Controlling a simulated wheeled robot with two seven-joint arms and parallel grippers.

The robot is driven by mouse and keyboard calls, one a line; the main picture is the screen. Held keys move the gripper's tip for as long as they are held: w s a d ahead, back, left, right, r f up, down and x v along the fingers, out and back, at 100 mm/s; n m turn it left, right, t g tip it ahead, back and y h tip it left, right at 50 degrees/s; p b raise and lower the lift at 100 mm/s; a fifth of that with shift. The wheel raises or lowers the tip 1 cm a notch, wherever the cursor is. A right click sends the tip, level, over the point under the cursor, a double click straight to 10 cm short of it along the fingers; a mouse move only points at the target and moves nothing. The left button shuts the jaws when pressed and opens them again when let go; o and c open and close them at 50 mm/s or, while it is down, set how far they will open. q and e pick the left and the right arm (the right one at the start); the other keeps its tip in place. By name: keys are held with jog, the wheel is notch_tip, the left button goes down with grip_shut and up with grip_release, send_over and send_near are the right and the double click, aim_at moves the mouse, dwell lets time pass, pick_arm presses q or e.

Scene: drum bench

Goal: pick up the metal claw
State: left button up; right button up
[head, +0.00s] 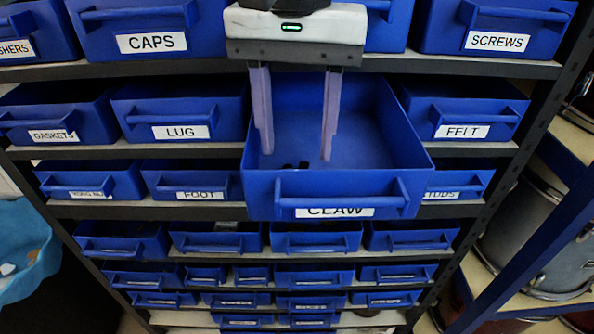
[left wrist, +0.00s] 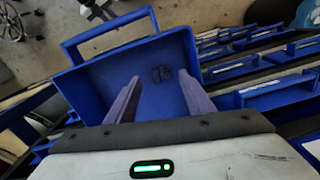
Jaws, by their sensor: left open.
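The blue drawer labelled CLAW (head: 338,191) is pulled out from the rack, and it also shows in the left wrist view (left wrist: 88,88). A small dark metal claw (head: 294,166) lies on its floor near the front wall, partly hidden in the head view. In the left wrist view the claw (left wrist: 161,74) looks like small dark pieces close together. My left gripper (head: 297,155) is open and points down into the drawer. Its two purple fingers (left wrist: 159,78) appear either side of the claw and hold nothing. The height between fingertips and claw is hard to judge. My right gripper is not in view.
Closed labelled drawers surround the open one, including LUG (head: 180,131), FELT (head: 462,131) and CAPS (head: 150,42). The open drawer's walls stand around the fingers. A drum (head: 530,235) sits on shelving at the right. A light-blue container (head: 25,250) is at the left.

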aim_at(295, 160)
pick_arm(q)
notch_tip(295, 160, down, 4)
jog(key=shift+w+a+f, duration=0.1)
jog(key=shift+w+f, duration=0.05)
jog(key=shift+f, duration=0.1)
jog(key=shift+c, duration=0.3)
jog(key=c, duration=1)
